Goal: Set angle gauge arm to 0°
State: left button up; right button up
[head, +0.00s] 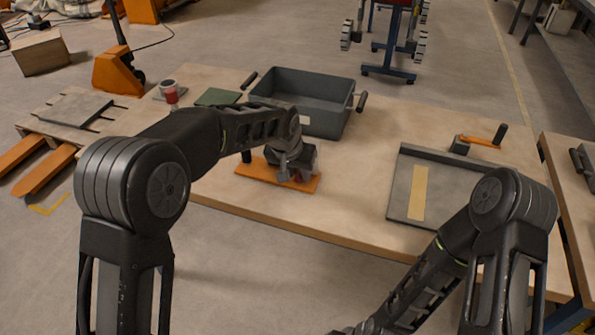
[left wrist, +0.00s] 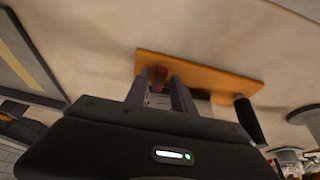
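An orange plate (head: 250,172) lies flat near the front edge of the wooden table, and I take it for the angle gauge. It also shows in the left wrist view (left wrist: 225,82), with a small reddish-brown piece (left wrist: 157,75) on it and a black post or handle (left wrist: 248,118) by its right end. I can make out no scale marks. My left gripper (head: 290,176) is over the plate, pointing down. In the left wrist view its two fingers (left wrist: 157,88) are apart, with the reddish-brown piece between or just beyond their tips; contact is unclear. My right gripper is out of sight.
A grey bin (head: 310,100) with black side handles stands behind the plate. A grey tray (head: 400,190) with a tan strip lies at the right. An orange lever (head: 482,141) with a black handle is behind it. A red-and-white cup (head: 169,92) stands at back left.

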pick_arm(q)
jog(key=shift+o, duration=0.7)
jog(key=v, duration=0.8)
jog(key=shift+b, duration=0.35)
jog(key=shift+f, duration=0.1)
